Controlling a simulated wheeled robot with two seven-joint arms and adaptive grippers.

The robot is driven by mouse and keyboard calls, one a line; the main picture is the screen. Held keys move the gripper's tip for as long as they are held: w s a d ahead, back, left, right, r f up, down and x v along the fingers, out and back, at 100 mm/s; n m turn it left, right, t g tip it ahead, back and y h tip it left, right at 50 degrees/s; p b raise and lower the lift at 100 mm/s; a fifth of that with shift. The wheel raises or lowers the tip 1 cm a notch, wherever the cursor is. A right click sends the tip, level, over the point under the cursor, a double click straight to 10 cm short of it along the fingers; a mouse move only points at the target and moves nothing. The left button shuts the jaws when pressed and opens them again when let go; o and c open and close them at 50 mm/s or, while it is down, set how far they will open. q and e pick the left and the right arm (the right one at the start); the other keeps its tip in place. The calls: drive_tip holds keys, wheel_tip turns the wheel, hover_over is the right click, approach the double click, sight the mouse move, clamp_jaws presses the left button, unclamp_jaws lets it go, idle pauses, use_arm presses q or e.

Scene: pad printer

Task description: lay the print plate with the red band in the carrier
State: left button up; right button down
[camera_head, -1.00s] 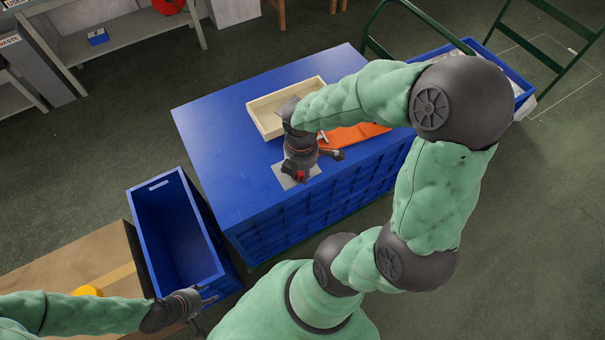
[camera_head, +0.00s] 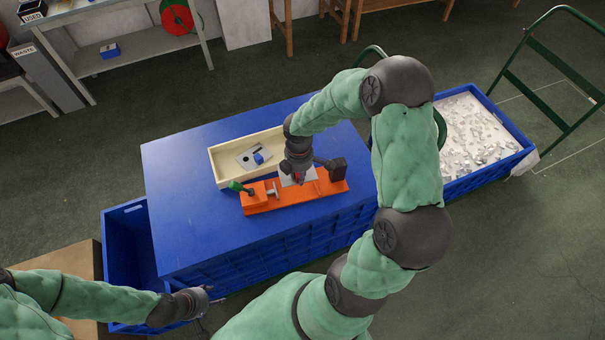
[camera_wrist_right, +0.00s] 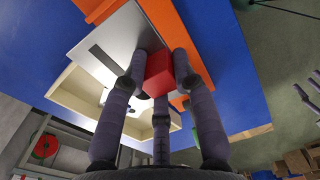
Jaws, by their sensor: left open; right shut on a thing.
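The print plate with the red band (camera_wrist_right: 112,48) is a flat grey plate with a dark slot and a red block (camera_wrist_right: 158,72) on it. My right gripper (camera_head: 297,177) is shut on the red block and holds the plate over the middle of the orange carrier (camera_head: 262,206). I cannot tell whether the plate touches the carrier. The carrier lies on the blue table and has a green-handled clamp (camera_head: 238,187) at its left end. The arm and gripper hide part of the plate. My left gripper (camera_head: 203,300) is open and empty at the lower left.
A cream tray (camera_head: 217,168) behind the carrier holds a plate with a blue block (camera_head: 259,158). The blue table (camera_head: 185,215) is clear at the left. A blue crate (camera_head: 125,245) stands left of it; a bin of small pieces (camera_head: 470,135) stands right.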

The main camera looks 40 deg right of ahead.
drive_tip(key=shift+a, duration=0.1)
drive_tip(key=b, duration=0.6)
hover_over(299, 195)
drive_tip(key=shift+w+f, duration=0.1)
drive_tip(key=shift+f, duration=3.8)
drive_tip(key=shift+f+b, duration=0.7)
drive_tip(key=shift+f, duration=0.35)
drive_tip(key=c, duration=0.9)
unclamp_jaws()
drive_tip(key=shift+r+p, duration=2.7)
drive_tip(key=shift+r, duration=0.35)
